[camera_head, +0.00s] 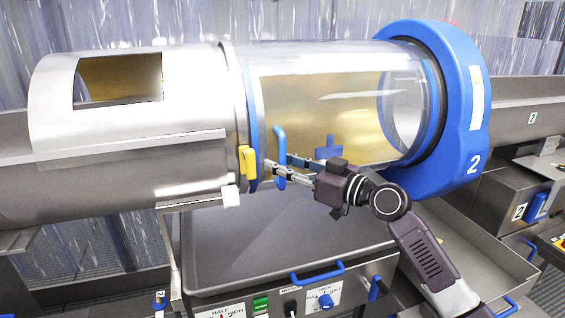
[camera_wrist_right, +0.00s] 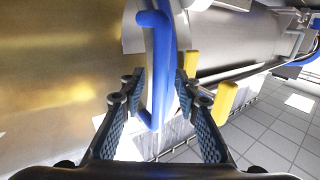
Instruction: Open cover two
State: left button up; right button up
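Cover two is the clear cylindrical cover (camera_head: 320,85) on the drum, between a blue ring marked 2 (camera_head: 465,110) and the steel drum section at left. It looks closed. Its upright blue handle (camera_head: 279,145) is at the cover's left edge and also shows in the right wrist view (camera_wrist_right: 160,60). My right gripper (camera_head: 275,172) is at the handle's lower part. In the wrist view its fingers (camera_wrist_right: 160,95) are apart, one on each side of the handle; firm contact is not visible. My left gripper is not in view.
A yellow latch (camera_head: 247,162) sits just left of the handle; yellow parts also show in the wrist view (camera_wrist_right: 226,102). Below are a steel tray (camera_head: 235,250) and a control panel with a blue handle (camera_head: 318,272). The steel drum (camera_head: 120,185) fills the left.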

grip_shut()
